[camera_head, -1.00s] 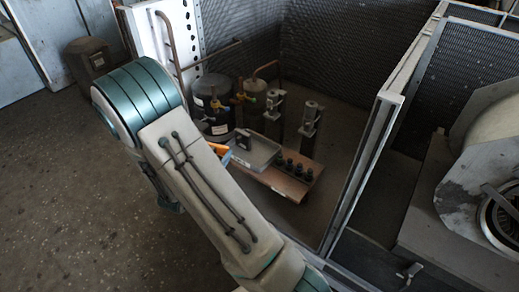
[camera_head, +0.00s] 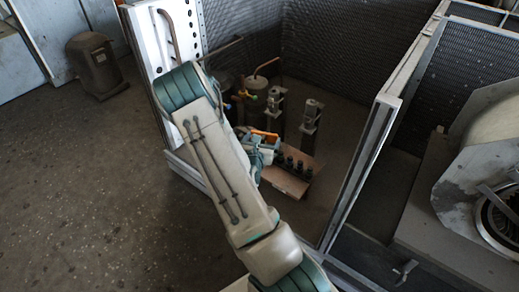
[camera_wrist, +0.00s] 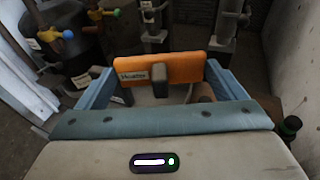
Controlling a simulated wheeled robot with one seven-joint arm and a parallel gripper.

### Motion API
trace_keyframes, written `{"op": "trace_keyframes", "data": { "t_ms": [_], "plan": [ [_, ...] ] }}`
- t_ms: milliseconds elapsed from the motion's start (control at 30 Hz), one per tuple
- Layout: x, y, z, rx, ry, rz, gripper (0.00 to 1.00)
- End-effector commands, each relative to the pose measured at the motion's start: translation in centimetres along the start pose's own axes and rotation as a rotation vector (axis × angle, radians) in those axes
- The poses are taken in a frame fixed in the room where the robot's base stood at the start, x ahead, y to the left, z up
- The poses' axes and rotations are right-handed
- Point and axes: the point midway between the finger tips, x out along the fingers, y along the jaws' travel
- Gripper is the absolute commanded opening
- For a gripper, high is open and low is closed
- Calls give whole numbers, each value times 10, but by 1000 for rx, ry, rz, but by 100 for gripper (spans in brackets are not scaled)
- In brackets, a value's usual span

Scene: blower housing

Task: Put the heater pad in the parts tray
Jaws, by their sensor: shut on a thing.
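The heater pad (camera_wrist: 190,68) is an orange slab with a white "Heater" label. My gripper (camera_wrist: 158,82) is shut on it, with blue fingers at its left and right ends. In the head view the orange edge of the pad (camera_head: 264,133) shows just above my gripper (camera_head: 262,152). The parts tray is largely hidden behind my gripper in the head view. A pale surface shows under the pad in the wrist view, but I cannot tell whether it is the tray or whether the pad touches it.
A brown board (camera_head: 287,186) with several black knobs lies to the right of my gripper. Two upright grey cylinders (camera_head: 311,118) and a dark tank with valves (camera_head: 256,86) stand behind. A metal frame post (camera_head: 366,165) bounds the right side.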

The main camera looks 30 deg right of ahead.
Motion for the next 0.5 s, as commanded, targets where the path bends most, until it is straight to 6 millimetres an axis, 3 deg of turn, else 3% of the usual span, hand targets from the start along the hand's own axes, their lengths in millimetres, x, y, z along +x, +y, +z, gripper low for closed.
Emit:
{"op": "trace_keyframes", "data": {
  "t_ms": [100, 200, 367, 500],
  "plan": [
    [20, 10, -10, 0, -2, 1, 63],
    [29, 14, -12, -1, -1, 1, 63],
    [33, 15, -20, -2, 1, 0, 63],
    [37, 15, -42, -2, 2, 0, 63]
  ]
}}
